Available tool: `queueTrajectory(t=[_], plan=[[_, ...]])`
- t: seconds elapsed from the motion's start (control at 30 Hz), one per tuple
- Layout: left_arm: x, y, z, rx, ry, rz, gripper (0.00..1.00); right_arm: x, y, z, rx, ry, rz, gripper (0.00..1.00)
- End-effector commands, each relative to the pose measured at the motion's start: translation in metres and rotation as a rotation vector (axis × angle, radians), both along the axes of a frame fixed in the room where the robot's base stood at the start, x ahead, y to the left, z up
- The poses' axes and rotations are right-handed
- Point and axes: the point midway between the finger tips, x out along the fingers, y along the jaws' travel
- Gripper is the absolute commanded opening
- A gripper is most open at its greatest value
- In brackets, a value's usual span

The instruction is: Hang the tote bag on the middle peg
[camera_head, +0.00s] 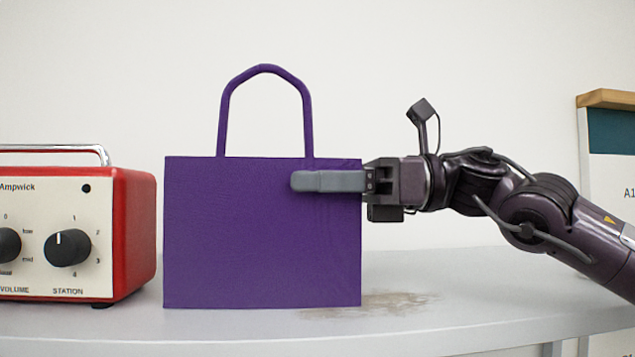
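The purple tote bag (250,235) is upright in the middle of the view, its single visible handle loop (265,69) standing up. I cannot tell whether its bottom edge rests on the table or hangs just above it. My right gripper (328,181) reaches in from the right at the bag's upper right side. One grey finger lies flat across the bag's front, with faint creases by it; the other finger is hidden behind the bag. The gripper looks shut on the bag's right edge. No peg shows. My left gripper is out of view.
A red radio (134,235) with a cream face and black knobs stands close left of the bag, cut by the frame. The pale table (480,285) is clear on the right, with a brownish stain (385,303). A board with a wooden top (607,98) stands at far right.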

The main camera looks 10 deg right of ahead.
Motion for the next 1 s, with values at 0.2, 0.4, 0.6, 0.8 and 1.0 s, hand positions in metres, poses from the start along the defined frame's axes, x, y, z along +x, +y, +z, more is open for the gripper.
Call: queueTrajectory(t=[0.2,0.4,0.6,0.8,1.0], plan=[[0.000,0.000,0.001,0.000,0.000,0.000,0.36,0.000,0.000,0.001,0.000,0.001,0.000,0.67],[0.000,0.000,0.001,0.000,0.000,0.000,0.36,0.000,0.000,0.001,0.000,0.001,0.000,0.67],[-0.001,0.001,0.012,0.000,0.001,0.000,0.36,0.000,-0.002,0.004,0.000,0.001,-0.002,0.67],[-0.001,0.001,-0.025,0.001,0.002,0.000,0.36,0.000,-0.034,-0.009,0.002,-0.001,-0.004,0.67],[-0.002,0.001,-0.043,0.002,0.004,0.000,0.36,-0.001,-0.062,-0.009,0.001,-0.002,-0.003,0.67]])
